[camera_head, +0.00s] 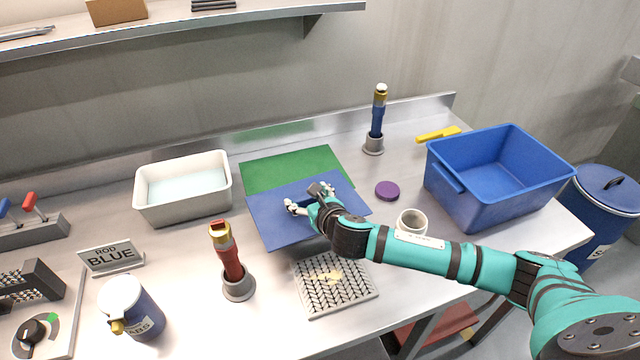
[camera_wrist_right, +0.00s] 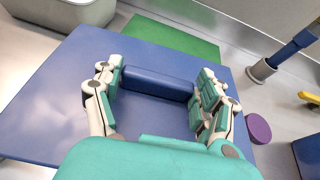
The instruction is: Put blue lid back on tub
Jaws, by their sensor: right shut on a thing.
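The blue lid (camera_head: 276,222) is a flat rectangular sheet in the middle of the table, overlapping a green mat in the head view. In the wrist view the lid (camera_wrist_right: 60,100) has a raised blue bar handle (camera_wrist_right: 158,82). My right gripper (camera_head: 311,198) is over the lid, its fingers (camera_wrist_right: 160,85) shut on the two ends of that handle. I cannot tell whether the lid rests on the table or is slightly raised. A white open tub (camera_head: 185,203) with pale contents stands to the left of the lid. My left gripper is not in view.
A blue open bin (camera_head: 480,200) stands at right. A green mat (camera_head: 290,165) lies behind the lid. A red rod (camera_head: 230,262), grey textured tray (camera_head: 340,300), white cup (camera_head: 411,222), purple disc (camera_head: 387,190) and blue rod (camera_head: 377,118) surround it.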

